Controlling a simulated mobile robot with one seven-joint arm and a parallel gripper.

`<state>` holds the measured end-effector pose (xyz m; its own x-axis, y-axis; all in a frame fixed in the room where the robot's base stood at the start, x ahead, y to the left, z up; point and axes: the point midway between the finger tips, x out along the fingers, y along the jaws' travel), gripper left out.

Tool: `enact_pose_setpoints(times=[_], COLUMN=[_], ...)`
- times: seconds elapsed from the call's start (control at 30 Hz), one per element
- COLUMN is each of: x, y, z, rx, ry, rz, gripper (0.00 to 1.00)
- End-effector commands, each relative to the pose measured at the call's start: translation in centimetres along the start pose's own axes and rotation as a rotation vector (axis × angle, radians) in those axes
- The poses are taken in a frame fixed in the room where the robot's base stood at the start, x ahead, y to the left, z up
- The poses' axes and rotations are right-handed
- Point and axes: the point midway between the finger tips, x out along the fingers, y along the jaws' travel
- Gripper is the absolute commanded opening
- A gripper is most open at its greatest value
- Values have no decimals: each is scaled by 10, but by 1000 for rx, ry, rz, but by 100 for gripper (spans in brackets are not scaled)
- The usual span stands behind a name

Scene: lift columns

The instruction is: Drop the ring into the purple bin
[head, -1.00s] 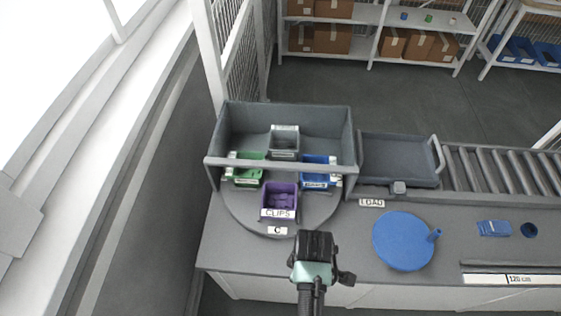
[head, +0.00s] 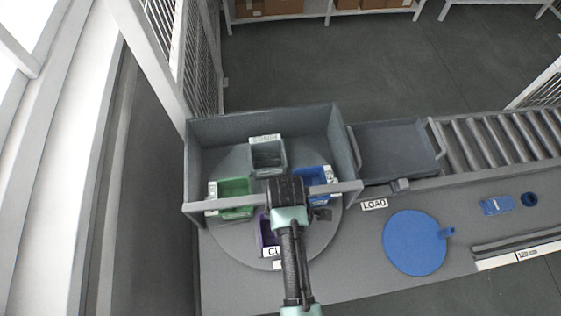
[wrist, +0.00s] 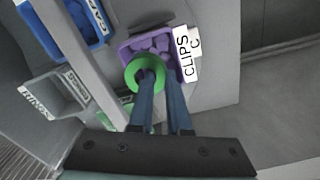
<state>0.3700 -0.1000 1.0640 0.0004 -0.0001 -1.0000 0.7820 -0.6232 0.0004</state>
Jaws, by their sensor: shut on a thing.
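The ring (wrist: 131,78) is green and shows in the wrist view, held at the tips of my gripper (wrist: 161,80). One blue finger passes into its hole and the other is outside it. The purple bin (wrist: 126,56), labelled CLIPS, holds several purple pieces and lies just beyond the ring in the wrist view. The ring overlaps the bin's near edge in that picture; its height above the bin I cannot tell. In the head view my gripper (head: 286,192) hides the ring and part of the purple bin (head: 264,234).
A round turntable (head: 232,250) also carries a green bin (head: 236,187), a grey bin (head: 268,150) labelled RINGS in the wrist view, and a blue bin (head: 312,176). A grey wall with a front rail (head: 205,206) encloses its back. A tray (head: 395,150) and blue disc (head: 414,242) are to the right.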

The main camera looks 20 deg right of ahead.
Motion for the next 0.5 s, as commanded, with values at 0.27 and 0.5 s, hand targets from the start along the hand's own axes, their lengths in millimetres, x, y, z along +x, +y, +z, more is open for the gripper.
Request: enact_pose_setpoints(times=[0.27, 0.5], x=[36, 54], y=[0, 0], z=[0, 0], rx=[0, 0], ry=[0, 0], rz=[1, 1], gripper=[0, 0])
